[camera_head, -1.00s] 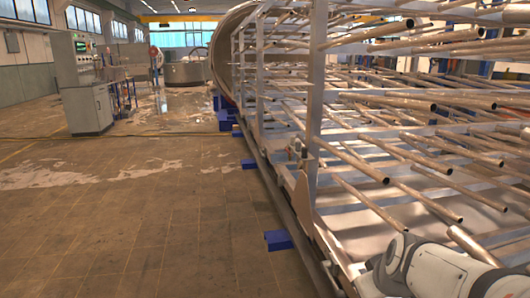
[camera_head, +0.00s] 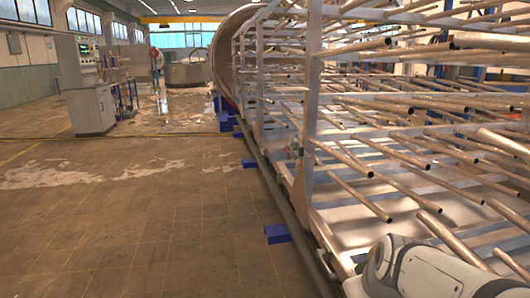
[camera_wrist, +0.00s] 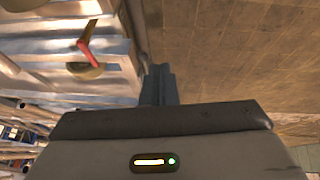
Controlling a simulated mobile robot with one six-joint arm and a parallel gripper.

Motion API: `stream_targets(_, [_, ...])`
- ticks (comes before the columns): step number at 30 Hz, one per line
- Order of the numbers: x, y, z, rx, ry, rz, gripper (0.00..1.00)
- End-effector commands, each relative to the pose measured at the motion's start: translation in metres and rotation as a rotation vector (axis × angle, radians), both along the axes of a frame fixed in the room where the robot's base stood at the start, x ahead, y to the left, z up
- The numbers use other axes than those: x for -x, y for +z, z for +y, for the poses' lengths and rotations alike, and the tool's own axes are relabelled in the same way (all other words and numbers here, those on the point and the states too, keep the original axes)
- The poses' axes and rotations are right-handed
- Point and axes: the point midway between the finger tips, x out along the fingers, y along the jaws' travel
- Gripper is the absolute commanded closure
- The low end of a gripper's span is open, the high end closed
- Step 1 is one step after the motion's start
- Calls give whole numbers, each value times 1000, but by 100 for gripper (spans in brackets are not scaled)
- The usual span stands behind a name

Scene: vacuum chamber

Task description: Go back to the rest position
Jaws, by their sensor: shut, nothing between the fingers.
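My gripper (camera_wrist: 159,84) shows in the wrist view as a pair of dark fingers pressed together, with nothing between them. It points toward the tiled floor and the edge of a metal frame. The gripper is not visible in the head view. There, only a white and grey part of my arm (camera_head: 425,272) shows at the lower right, close to the tube rack.
A large metal rack (camera_head: 313,110) with several protruding tubes fills the right side. Blue blocks (camera_head: 277,233) lie along its base. A grey control cabinet (camera_head: 92,109) stands at the left. The tiled floor (camera_head: 150,230) is open. A red-handled part (camera_wrist: 84,49) is beside the gripper.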

Motion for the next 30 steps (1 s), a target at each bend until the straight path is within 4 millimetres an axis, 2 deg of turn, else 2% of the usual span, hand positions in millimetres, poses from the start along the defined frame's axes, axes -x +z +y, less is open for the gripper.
stream_targets(1, [3,13,3,-8,-8,10,100])
stream_targets(8, [23,48,21,-53,-62,83,100])
stream_targets(13, [47,90,38,-82,-131,164,100])
stream_targets(16, [61,109,45,-89,-180,209,100])
stream_targets(19, [71,119,48,-91,-217,240,100])
stream_targets(21, [75,122,44,-90,-234,253,100])
stream_targets(30, [78,121,44,-90,-248,261,100])
